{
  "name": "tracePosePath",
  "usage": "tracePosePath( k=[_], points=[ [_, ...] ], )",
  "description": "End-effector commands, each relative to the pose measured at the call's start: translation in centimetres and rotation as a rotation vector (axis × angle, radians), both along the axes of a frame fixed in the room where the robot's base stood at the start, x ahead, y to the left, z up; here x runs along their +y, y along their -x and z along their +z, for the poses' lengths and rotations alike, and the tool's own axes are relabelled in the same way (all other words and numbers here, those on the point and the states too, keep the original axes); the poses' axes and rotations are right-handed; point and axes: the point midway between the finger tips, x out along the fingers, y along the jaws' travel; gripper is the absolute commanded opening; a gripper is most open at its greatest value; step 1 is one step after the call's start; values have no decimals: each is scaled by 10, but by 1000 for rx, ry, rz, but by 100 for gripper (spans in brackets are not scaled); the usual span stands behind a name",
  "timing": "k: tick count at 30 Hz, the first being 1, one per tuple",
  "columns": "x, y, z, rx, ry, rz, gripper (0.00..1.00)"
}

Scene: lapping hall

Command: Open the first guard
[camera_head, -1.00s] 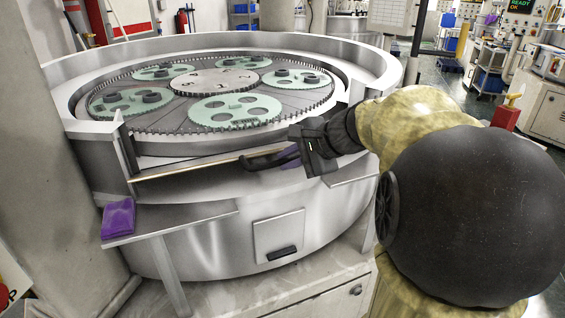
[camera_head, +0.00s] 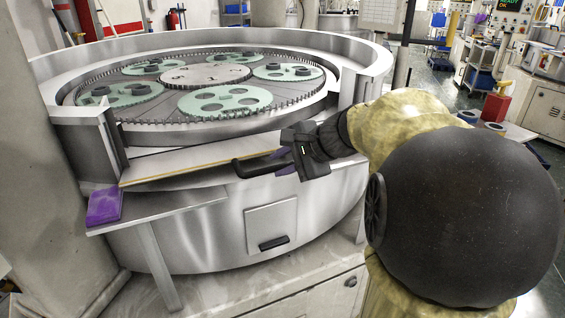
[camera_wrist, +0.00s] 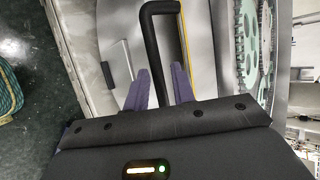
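The first guard (camera_head: 190,160) is a pale flat panel with a yellow edge at the front opening of the round lapping machine. It leans outward, its inner face showing, above a metal shelf. A black U-shaped handle (camera_head: 250,167) projects from it and also shows in the wrist view (camera_wrist: 152,45). My gripper (camera_head: 283,163) is at the right end of the handle.
The machine's steel rim (camera_head: 345,60) surrounds toothed green carriers (camera_head: 225,101). A purple cloth or pad (camera_head: 104,206) lies on the metal shelf (camera_head: 160,212) below the guard. A pillar stands at the left. Open floor and benches lie at the back right.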

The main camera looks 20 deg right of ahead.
Motion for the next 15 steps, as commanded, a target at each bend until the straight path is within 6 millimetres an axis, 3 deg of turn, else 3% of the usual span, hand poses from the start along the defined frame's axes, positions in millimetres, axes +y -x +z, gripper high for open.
tracePosePath(
  k=[15],
  points=[
    [-5,7,8,-3,0,-2,36]
  ],
)
